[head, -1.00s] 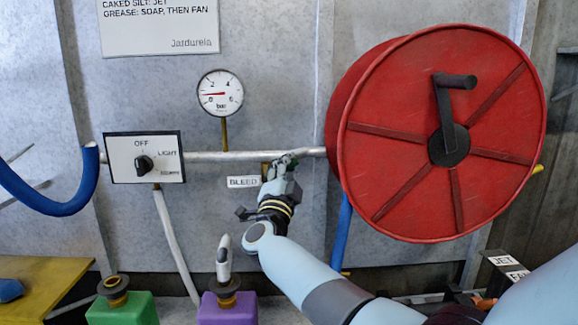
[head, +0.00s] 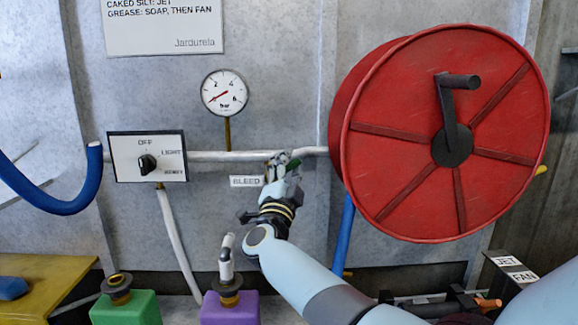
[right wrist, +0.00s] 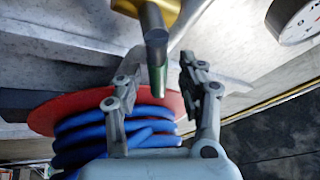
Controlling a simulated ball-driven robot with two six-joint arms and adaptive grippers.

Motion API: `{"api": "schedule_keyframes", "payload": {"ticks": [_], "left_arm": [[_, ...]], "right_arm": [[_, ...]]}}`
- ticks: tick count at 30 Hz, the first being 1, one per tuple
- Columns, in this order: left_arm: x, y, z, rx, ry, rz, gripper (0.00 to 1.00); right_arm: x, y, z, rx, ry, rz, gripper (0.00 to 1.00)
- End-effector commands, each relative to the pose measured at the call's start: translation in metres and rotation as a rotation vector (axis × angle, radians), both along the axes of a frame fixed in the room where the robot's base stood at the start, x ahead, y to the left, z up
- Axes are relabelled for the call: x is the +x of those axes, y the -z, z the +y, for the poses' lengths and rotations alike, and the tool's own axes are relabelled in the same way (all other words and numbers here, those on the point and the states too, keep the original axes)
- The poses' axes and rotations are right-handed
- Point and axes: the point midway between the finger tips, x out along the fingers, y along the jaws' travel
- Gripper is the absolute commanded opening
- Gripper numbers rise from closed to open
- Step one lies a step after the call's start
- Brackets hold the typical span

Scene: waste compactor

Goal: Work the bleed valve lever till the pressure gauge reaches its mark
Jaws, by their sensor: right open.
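The round white pressure gauge (head: 225,92) hangs above the pipe in the head view; its red needle points lower left, near the zero end. Part of it shows in the right wrist view (right wrist: 298,22). I cannot make out a target mark. My right gripper (head: 281,160) is at the pipe, just right of the BLEED label (head: 246,181). In the right wrist view its fingers (right wrist: 153,88) are open around a grey lever (right wrist: 154,35) with a greenish end, below a brass valve body (right wrist: 178,12). The lever is hidden behind the gripper in the head view.
A big red hose reel (head: 410,175) with a crank stands close to the right of my gripper. A switch box (head: 147,157) sits on the pipe (head: 225,156) at left. Purple (head: 230,308) and green (head: 126,309) containers stand below my arm's left side.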

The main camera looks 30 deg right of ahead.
Motion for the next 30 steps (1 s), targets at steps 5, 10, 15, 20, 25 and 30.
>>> {"api": "schedule_keyframes", "payload": {"ticks": [5, 10, 15, 20, 25, 30], "left_arm": [[0.001, 0.0, -0.001, -0.001, 0.0, -0.001, 0.0], [0.001, 0.0, -0.002, -0.002, -0.001, -0.001, 0.0], [0.002, 0.0, -0.002, -0.002, -0.001, -0.002, 0.0], [0.002, 0.0, -0.002, -0.002, -0.001, -0.002, 0.0], [0.002, 0.0, -0.002, -0.002, -0.001, -0.002, 0.0], [0.002, 0.0, -0.002, -0.003, -0.001, -0.002, 0.0]], "right_arm": [[-0.024, 0.015, 0.024, 0.004, -0.001, 0.003, 0.4], [-0.049, 0.029, 0.049, 0.003, 0.0, 0.004, 0.4], [-0.067, 0.039, 0.066, 0.003, -0.001, 0.002, 0.4], [-0.073, 0.041, 0.073, 0.002, -0.001, 0.0, 0.4], [-0.074, 0.041, 0.073, 0.001, 0.0, 0.0, 0.4], [-0.074, 0.042, 0.073, 0.015, -0.008, -0.013, 0.27]]}}
